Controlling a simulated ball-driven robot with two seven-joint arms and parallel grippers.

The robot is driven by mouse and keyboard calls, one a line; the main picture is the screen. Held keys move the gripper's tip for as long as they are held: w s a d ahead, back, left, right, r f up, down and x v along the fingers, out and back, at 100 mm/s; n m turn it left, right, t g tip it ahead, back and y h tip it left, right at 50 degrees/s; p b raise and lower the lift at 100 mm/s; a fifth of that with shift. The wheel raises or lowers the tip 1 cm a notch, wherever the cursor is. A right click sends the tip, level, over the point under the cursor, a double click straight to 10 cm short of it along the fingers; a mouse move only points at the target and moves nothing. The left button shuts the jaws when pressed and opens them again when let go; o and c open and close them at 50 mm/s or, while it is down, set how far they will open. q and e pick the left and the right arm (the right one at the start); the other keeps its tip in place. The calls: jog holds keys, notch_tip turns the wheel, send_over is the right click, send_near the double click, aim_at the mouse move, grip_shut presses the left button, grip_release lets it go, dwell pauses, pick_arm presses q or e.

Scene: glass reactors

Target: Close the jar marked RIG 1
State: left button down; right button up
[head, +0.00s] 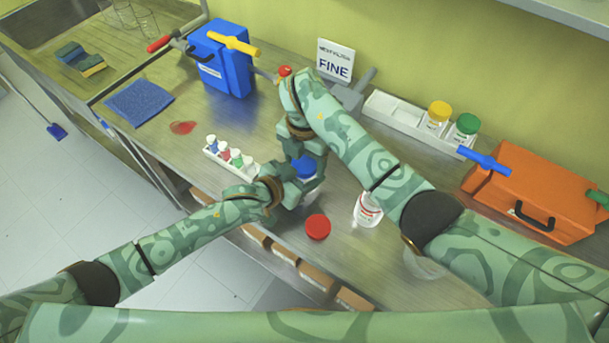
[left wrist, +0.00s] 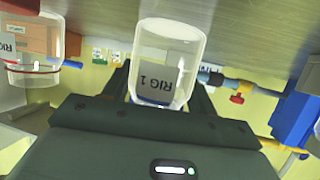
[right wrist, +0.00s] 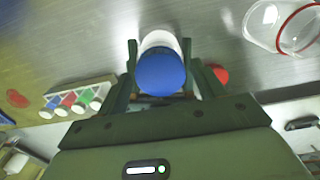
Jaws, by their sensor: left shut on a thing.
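The jar marked RIG 1 (left wrist: 160,70) is clear with a grey label. It appears upside down in the left wrist view, whose picture has the bench at the top. A blue lid (right wrist: 161,73) sits at its mouth; I cannot tell if it is fully on. The lid also shows in the head view (head: 303,167). My left gripper (head: 293,190) is shut on the jar from the side. My right gripper (right wrist: 160,60) points down from above, its fingers on either side of the lid with slight gaps. The arms hide much of the jar in the head view.
A second labelled jar with a red ring (left wrist: 35,55) stands aside. A vial rack (head: 231,161), blue box (head: 221,60) and orange case (head: 535,190) flank the work area.

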jog(key=shift+r, duration=2.25)
jog(key=shift+c, duration=0.4)
